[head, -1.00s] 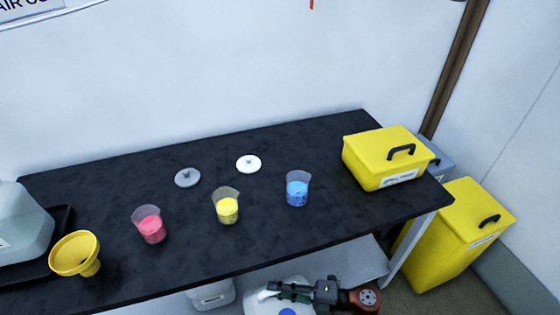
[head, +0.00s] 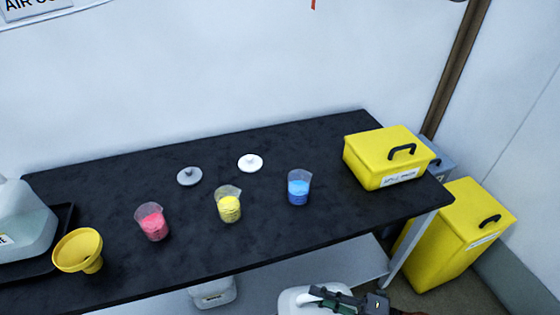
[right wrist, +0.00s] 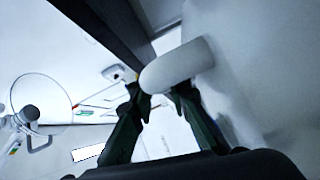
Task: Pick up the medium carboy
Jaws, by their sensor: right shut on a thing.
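A white translucent carboy, which I take to be the medium carboy (head: 290,301), shows at the bottom edge of the head view, in front of the lower shelf; most of it is cut off. My right gripper (head: 330,297) is shut on its white handle. In the right wrist view the fingers of my right gripper (right wrist: 160,93) close around the rounded white handle of the medium carboy (right wrist: 178,65). My left gripper is not in view.
Another white carboy (head: 213,292) stands on the lower shelf (head: 352,262). The black bench top (head: 110,180) above holds three beakers, two lids, a yellow funnel (head: 78,250), a large carboy (head: 22,222) and a yellow box (head: 385,158). A yellow bin (head: 455,235) stands at right.

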